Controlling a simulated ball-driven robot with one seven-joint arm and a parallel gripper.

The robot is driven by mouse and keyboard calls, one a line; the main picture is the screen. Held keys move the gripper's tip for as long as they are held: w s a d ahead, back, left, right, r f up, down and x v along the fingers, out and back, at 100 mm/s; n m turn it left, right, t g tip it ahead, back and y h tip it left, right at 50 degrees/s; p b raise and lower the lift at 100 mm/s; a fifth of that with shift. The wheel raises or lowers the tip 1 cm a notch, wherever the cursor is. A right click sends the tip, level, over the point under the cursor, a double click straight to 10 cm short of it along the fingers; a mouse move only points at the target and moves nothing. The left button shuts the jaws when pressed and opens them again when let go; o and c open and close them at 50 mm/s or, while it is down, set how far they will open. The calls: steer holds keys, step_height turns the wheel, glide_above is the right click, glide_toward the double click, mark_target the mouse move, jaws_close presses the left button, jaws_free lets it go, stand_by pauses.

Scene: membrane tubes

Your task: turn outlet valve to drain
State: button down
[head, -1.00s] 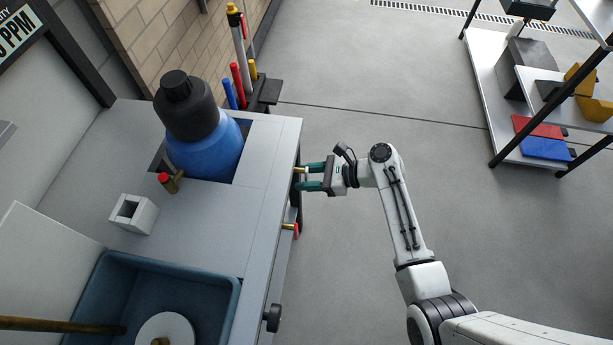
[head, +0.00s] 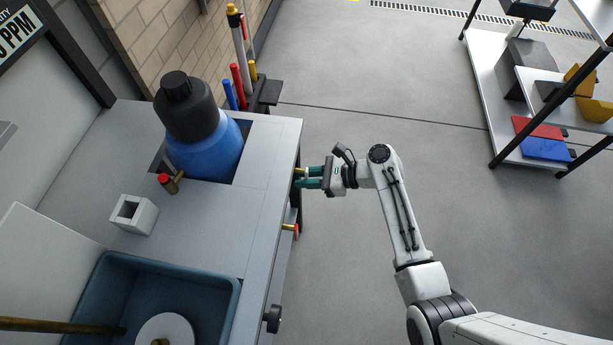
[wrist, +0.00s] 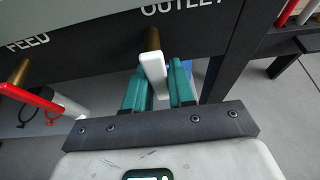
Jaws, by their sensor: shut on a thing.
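The outlet valve has a white handle (wrist: 154,72) on a brass stem (wrist: 152,39), below the OUTLET lettering in the wrist view. In the head view its brass part (head: 299,171) sticks out from the bench's front, and the handle is mostly hidden. My gripper (head: 308,178) reaches it from the right. In the wrist view the green fingers (wrist: 159,84) stand on both sides of the white handle, shut on it. The handle runs from the stem toward my gripper.
The feed valve has a red handle (wrist: 30,97) at the wrist view's left. A blue tank with a black cap (head: 205,147) and a blue basin (head: 232,300) sit in the bench (head: 215,250). A shelf rack (head: 478,95) stands right. Floor around my arm is clear.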

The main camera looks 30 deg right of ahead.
steer(key=shift+w+d+r+n+t+h+p, duration=0.1)
steer(key=shift+w+n+t+h+p, duration=0.15)
steer(key=shift+n, duration=0.25)
steer(key=shift+w+d+n+t+h+p, duration=0.1)
steer(key=shift+n+t+h, duration=0.05)
steer(key=shift+n+t, duration=0.3)
steer(key=r+n+t+b, duration=0.1)
steer(key=n+t+b, duration=0.1)
steer(key=n+b, duration=0.1)
steer(key=w+d+n+t+b, duration=0.1)
steer(key=n+t+b, duration=0.1)
steer(key=n+b, duration=0.2)
steer(key=r+n+t+b, duration=0.1)
steer(key=n+b, duration=0.3)
steer(key=b, duration=0.2)
steer(key=shift+w+d+r+n+t+h, duration=0.2)
steer(key=shift+w+r+n+t+h, duration=0.1)
steer(key=shift+w+t, duration=0.1)
steer(key=shift+r, duration=0.1)
steer(key=c, duration=1)
jaws_free()
steer(key=shift+c, duration=0.2)
steer(key=shift+r, duration=0.1)
